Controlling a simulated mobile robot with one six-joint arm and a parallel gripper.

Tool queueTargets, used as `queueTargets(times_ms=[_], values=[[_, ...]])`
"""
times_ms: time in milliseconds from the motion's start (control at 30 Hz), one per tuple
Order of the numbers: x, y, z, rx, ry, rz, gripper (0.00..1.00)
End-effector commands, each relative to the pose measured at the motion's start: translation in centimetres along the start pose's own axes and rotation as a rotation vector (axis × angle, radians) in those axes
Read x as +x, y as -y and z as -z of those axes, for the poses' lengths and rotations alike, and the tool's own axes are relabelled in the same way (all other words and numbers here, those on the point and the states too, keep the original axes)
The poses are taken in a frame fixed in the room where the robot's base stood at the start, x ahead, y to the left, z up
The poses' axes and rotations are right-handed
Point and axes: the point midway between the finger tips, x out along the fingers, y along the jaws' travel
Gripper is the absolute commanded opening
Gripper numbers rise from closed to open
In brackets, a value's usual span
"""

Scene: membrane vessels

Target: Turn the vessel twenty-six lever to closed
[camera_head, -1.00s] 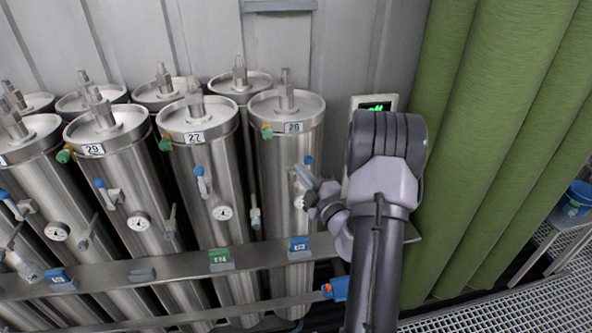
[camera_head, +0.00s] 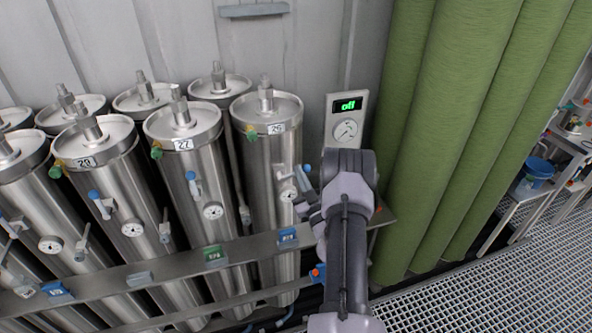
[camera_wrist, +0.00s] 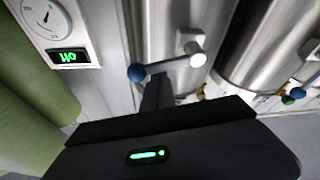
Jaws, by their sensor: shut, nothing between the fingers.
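Vessel twenty-six (camera_head: 268,150) is a steel cylinder with a "26" label, at the right end of the front row in the head view. Its lever has a blue knob (camera_head: 306,168) on the vessel's right side. In the wrist view the lever (camera_wrist: 172,64) lies nearly level, with its blue knob (camera_wrist: 136,72) at the left and a white mount above its right end. My gripper (camera_head: 303,205) is shut and empty, just below the lever in the head view. In the wrist view its fingers (camera_wrist: 158,90) reach close to the lever near the knob; I cannot tell whether they touch.
A wall panel (camera_head: 347,122) with a dial and a green "off" display is right of the vessel. Vessel 27 (camera_head: 185,140) stands to the left. A metal rail (camera_head: 180,267) crosses in front. Green columns (camera_head: 440,130) stand at the right, with open grating floor (camera_head: 480,290) below.

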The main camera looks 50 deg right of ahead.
Motion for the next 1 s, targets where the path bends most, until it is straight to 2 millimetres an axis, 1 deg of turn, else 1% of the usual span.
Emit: queueTargets(times_ms=[233, 500, 1000], values=[[-0.3, -0.1, -0.9, 0.149, 0.001, -0.052, 0.00], [-0.5, -0.1, -1.4, 0.146, 0.001, -0.051, 0.00], [-0.6, -0.1, -1.6, 0.145, 0.001, -0.050, 0.00]])
